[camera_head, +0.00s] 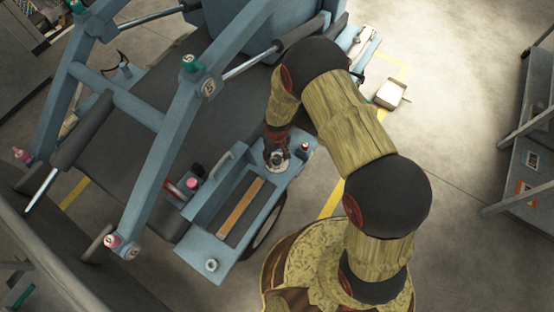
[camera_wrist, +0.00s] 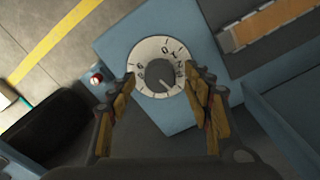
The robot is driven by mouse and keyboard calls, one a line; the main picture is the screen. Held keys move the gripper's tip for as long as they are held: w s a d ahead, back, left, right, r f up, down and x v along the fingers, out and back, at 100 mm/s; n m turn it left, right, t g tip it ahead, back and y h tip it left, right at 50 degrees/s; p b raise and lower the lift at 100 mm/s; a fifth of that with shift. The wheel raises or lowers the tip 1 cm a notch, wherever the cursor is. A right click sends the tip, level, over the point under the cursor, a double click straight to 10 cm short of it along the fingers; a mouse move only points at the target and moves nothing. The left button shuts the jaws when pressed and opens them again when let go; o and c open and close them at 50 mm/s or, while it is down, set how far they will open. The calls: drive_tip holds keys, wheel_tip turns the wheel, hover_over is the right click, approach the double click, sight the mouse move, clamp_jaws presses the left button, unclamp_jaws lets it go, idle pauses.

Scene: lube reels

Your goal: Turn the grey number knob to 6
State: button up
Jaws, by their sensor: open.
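The grey number knob (camera_wrist: 157,72) sits in the middle of a white dial ring (camera_wrist: 147,47) with dark numerals, on a blue panel. A light mark on the knob points to the lower right in the wrist view. The numerals are small, and the right finger covers part of the ring, so the exact value is hard to read. My gripper (camera_wrist: 161,77) is open, with one finger on each side of the dial and a gap to the grey knob on both sides. In the head view my gripper (camera_head: 277,142) hangs just above the dial (camera_head: 276,159), largely hiding it.
A small red button (camera_wrist: 96,77) sits left of the dial in the wrist view. A blue tray (camera_head: 205,244) with an orange-brown strip (camera_head: 240,207) lies beside the knob panel. Blue frame beams (camera_head: 165,150) stand to the left. Open floor (camera_head: 440,130) lies to the right.

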drive_tip(key=shift+f, duration=0.9)
drive_tip(key=shift+c, duration=1.3)
drive_tip(key=c, duration=0.9)
